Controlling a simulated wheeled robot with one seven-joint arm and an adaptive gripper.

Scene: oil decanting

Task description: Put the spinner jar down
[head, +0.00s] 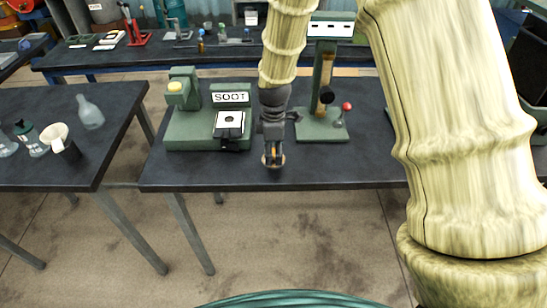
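My gripper (272,150) points straight down at the front edge of the middle table (330,176). A small jar with amber-orange colour and a round tan end (273,161) shows at its fingertips; I take it as the spinner jar, held by the gripper. It is small in the picture, and the dark fingers hide much of it. I cannot tell whether its bottom touches the table.
Left of my gripper stands a green machine (185,130) with a "SOOT" sign (231,98) and a black-and-white pad (229,124). To the right is a green stand (318,124) with a red-knobbed lever (346,107). The left table holds a clear flask (90,115) and a white funnel (55,134).

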